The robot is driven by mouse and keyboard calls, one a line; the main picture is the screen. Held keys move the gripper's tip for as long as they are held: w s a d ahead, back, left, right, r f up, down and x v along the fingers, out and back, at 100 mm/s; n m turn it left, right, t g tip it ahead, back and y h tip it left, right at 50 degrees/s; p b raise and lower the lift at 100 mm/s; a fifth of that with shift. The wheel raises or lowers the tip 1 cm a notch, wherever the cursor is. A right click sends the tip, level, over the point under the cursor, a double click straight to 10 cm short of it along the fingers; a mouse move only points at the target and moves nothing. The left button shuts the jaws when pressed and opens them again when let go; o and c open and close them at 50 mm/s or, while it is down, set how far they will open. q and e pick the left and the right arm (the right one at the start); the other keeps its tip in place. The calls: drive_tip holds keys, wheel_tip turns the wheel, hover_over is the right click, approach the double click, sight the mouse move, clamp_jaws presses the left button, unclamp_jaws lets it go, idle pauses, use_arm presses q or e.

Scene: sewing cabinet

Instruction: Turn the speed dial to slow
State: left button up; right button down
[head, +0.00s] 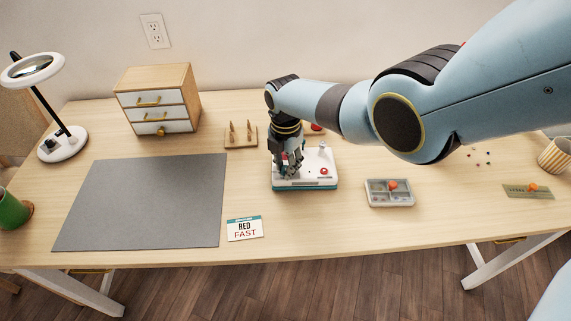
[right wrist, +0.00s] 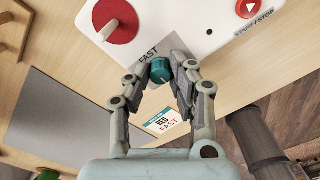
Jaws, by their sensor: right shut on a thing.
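The white control box (head: 308,180) with a teal base stands near the middle of the table. In the right wrist view, a teal dial (right wrist: 160,71) is on its near edge, beside the printed word FAST. My right gripper (head: 289,170) reaches down over the box's left part. In the right wrist view, its fingers (right wrist: 163,74) are closed around the teal dial, one on each side. The dial's pointer and the SLOW mark cannot be made out. My left gripper is not in view.
The box also has a red knob with a white pointer (right wrist: 115,22) and a red START/STOP button (right wrist: 250,8). A card reading RED FAST (head: 245,229) lies in front. A grey mat (head: 145,200) lies left, and a compartment tray (head: 390,200) lies right.

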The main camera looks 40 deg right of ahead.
drive_tip(key=c, duration=1.1)
unclamp_jaws()
drive_tip(key=shift+c, duration=0.2)
wheel_tip(320, 180, up, 12)
